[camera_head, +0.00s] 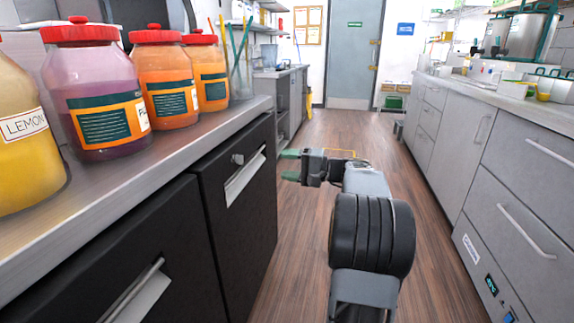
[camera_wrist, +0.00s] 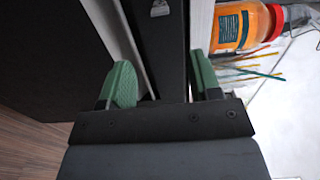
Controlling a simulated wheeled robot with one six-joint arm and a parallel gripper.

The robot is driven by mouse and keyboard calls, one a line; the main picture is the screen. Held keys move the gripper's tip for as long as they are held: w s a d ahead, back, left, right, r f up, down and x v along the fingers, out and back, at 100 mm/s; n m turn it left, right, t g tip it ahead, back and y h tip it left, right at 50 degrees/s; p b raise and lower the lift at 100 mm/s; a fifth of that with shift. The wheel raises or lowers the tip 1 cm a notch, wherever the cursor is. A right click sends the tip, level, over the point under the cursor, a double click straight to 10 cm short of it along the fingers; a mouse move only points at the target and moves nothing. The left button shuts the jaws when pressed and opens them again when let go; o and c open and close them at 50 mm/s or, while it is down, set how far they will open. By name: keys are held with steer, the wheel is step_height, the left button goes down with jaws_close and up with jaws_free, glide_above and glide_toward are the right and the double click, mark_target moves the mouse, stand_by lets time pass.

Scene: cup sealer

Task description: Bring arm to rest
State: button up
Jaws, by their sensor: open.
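My gripper (camera_head: 287,165) is in the middle of the head view, held over the aisle beside the black cabinet front (camera_head: 240,190) on the left. Its two green fingertips point left toward the cabinet. In the wrist view my gripper (camera_wrist: 160,82) has its green fingers spread wide apart with nothing held between them. The dark cabinet edge shows beyond and between the fingers. I cannot tell whether a finger touches the cabinet.
Jars with red lids, including an orange one (camera_head: 165,85), stand on the left steel counter (camera_head: 110,195). Straws (camera_head: 240,55) stand behind them. Grey drawers (camera_head: 520,150) line the right side. The wooden floor (camera_head: 335,135) is clear toward the grey door (camera_head: 352,60).

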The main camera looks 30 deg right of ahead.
steer(key=s+a+r+n+g+h+p, duration=0.2)
steer(key=s+a+r+g+p, duration=0.15)
steer(key=a+p, duration=0.5)
steer(key=s+a+r+n+g+h+p, duration=0.1)
steer(key=s+a+r+g+p, duration=0.3)
steer(key=a+p, duration=0.45)
steer(key=s+a+r+n+g+h+p, duration=0.1)
steer(key=s+a+r+n+h+p, duration=0.1)
steer(key=p, duration=0.7)
steer(key=s+a+r+n+g+h+p, duration=0.1)
steer(key=s+a+r+n+h+p, duration=0.1)
steer(key=s+r+n+h+p, duration=0.2)
steer(key=shift+s+a+r+n+h+p, duration=0.3)
steer(key=shift+s+r+h+p, duration=1.5)
steer(key=shift+s+p, duration=1.2)
steer(key=shift+s+r+y+b, duration=0.3)
steer(key=shift+b, duration=0.05)
